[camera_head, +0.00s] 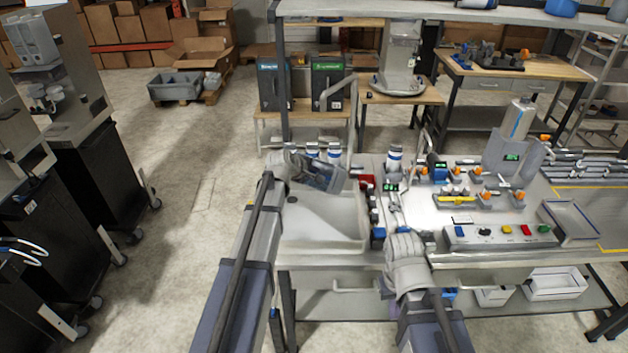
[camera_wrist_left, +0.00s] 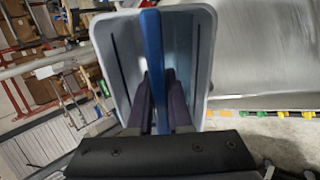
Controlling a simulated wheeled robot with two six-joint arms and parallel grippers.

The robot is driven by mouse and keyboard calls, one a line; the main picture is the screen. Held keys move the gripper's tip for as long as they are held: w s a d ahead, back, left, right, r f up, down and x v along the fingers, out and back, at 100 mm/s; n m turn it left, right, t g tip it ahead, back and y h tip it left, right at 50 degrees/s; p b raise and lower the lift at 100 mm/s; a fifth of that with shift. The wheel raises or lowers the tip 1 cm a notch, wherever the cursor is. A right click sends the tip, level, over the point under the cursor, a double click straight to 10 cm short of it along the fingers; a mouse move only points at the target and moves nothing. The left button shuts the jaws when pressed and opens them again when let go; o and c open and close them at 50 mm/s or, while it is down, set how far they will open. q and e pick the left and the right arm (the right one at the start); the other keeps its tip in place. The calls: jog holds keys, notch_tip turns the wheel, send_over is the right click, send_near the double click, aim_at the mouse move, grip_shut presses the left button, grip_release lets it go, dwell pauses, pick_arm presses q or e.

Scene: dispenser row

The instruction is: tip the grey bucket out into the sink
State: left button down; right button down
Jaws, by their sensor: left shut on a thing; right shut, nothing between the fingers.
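The grey bucket (camera_head: 327,176) is above the back part of the sink in the head view, partly hidden by my left gripper (camera_head: 312,174). In the left wrist view the bucket (camera_wrist_left: 107,50) fills the upper middle, with a blue bar (camera_wrist_left: 151,50) across it. My left gripper (camera_wrist_left: 156,95) is shut on this bar. The bucket looks tilted; I cannot tell what is inside. The sink (camera_head: 300,235) is a pale basin with a dark drain, below the bucket. My right gripper (camera_head: 405,243) is shut and empty at the bench's front edge, right of the sink.
A tap (camera_head: 352,110) rises behind the sink. Bottles with blue caps (camera_head: 335,150) stand at the back, and another bottle (camera_head: 394,160) stands to the right. A control box with buttons (camera_head: 500,236) and small dispensers (camera_head: 455,195) crowd the bench on the right. Open floor lies left.

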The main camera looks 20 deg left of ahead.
pick_arm(q)
jog(key=shift+s+f+t+h+b, duration=0.1)
jog(key=shift+s+t+h+b, duration=0.15)
jog(key=shift+t+b, duration=1.3)
jog(key=t+b, duration=0.2)
jog(key=b, duration=0.3)
jog(key=s+f+t+h+b, duration=0.1)
jog(key=t+b, duration=0.1)
jog(key=b, duration=0.3)
jog(key=shift+s+a+f, duration=0.15)
jog(key=shift+a, duration=0.05)
jog(key=t+b, duration=0.1)
jog(key=b, duration=0.1)
jog(key=t+b, duration=0.1)
jog(key=b, duration=0.1)
jog(key=shift+s+a+r+h, duration=0.1)
jog(key=shift+s+r+h, duration=0.1)
jog(key=shift+s+h, duration=0.2)
jog(key=shift+s+r+t+b, duration=0.15)
jog(key=shift+r+t+b, duration=0.2)
jog(key=shift+b, duration=0.2)
jog(key=shift+a, duration=0.15)
